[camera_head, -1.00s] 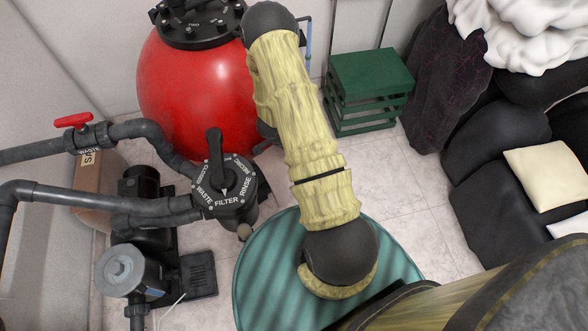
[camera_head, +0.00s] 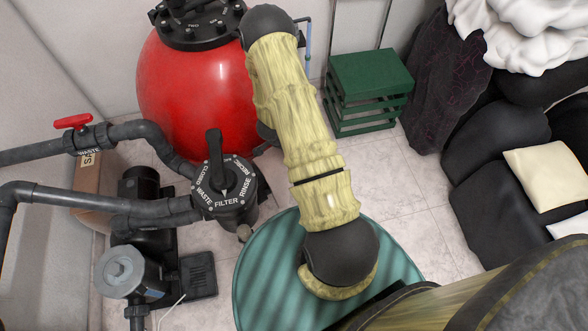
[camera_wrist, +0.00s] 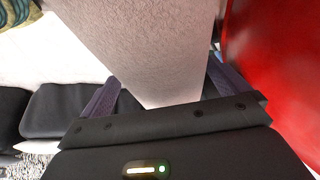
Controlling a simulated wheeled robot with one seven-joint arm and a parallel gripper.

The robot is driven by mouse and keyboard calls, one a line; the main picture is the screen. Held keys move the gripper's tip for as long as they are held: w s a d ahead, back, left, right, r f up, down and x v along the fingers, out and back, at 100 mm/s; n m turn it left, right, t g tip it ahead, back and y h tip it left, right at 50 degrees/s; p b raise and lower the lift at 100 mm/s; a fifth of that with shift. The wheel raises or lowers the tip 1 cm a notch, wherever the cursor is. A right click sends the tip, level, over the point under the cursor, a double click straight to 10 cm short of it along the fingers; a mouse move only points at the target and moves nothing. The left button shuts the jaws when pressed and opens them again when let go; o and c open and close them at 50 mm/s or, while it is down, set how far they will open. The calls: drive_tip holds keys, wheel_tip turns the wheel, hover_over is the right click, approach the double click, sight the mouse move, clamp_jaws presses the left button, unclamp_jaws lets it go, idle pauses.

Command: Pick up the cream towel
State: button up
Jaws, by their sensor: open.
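I cannot pick out the cream towel for certain. A flat cream square (camera_head: 545,178) lies on the black seating at the right of the head view, but it may be a cushion. My gripper (camera_wrist: 163,72) shows in the wrist view with its two dark purplish fingers apart and nothing visibly held between them. A pale, rough-textured surface (camera_wrist: 145,40), seemingly a wall, lies beyond the fingers. In the head view my arm reaches up past the red tank, and its gripper end is hidden or out of frame.
The red filter tank (camera_head: 190,95) stands close on the right in the wrist view (camera_wrist: 275,60). A green crate (camera_head: 370,75), a valve with pipes (camera_head: 225,190), a pump (camera_head: 140,190) and a round green striped top (camera_head: 265,275) surround my arm. White fluffy heaps (camera_head: 520,35) lie at top right.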

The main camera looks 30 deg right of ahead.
drive_tip(key=c, duration=1.3)
drive_tip(key=shift+r, duration=0.1)
wheel_tip(320, 180, up, 7)
drive_tip(key=p, duration=0.2)
drive_tip(key=shift+s+r+p, duration=0.1)
drive_tip(key=shift+s+p, duration=0.05)
drive_tip(key=shift+p, duration=0.2)
drive_tip(key=shift+s+d+p, duration=0.7)
drive_tip(key=shift+s+p, duration=0.05)
drive_tip(key=shift+s, duration=2.45)
drive_tip(key=shift+s+d+p, duration=0.7)
drive_tip(key=shift+s+p, duration=0.05)
drive_tip(key=shift+s, duration=2.5)
drive_tip(key=shift+s+d+p, duration=0.7)
drive_tip(key=shift+s+p, duration=0.05)
drive_tip(key=shift+s, duration=2.45)
